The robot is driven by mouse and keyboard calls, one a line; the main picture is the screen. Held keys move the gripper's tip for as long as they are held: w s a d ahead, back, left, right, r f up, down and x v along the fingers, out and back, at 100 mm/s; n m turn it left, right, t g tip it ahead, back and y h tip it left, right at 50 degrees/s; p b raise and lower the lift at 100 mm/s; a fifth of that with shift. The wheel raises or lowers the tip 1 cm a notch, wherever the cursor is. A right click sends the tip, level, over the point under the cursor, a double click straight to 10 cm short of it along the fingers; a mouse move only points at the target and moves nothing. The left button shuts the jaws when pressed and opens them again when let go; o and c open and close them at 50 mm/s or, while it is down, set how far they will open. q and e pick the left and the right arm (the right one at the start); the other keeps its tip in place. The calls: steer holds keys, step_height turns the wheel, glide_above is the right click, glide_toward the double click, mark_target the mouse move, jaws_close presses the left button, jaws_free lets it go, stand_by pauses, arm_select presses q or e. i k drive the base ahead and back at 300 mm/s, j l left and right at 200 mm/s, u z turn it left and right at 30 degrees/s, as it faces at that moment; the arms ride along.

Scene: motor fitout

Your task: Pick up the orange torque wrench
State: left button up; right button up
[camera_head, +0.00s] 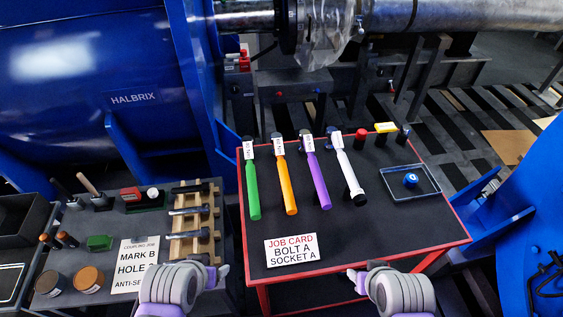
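The orange torque wrench (286,184) lies on the dark top of the red-edged table (380,224), with its handle toward me and a white label on its far end. A green wrench (252,190) lies to its left, and a purple wrench (318,180) and a white wrench (347,172) lie to its right. My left gripper (222,272) is low, near the gap between the two tables, apart from the wrenches. My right gripper (354,274) is at the near edge of the red table, also apart from them. I cannot tell how far either gripper's fingers are open.
A job card (291,250) reading "BOLT A SOCKET A" lies in front of the wrenches. A tray (410,182) with a blue item is at right. The left table holds a wooden rack (193,222), jars and a sign. A blue machine (85,90) stands behind.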

mark_target(277, 152)
steer(key=l+z, duration=0.25)
steer(key=z, duration=0.2)
steer(key=i+l+z, duration=0.15)
steer(key=z, duration=0.35)
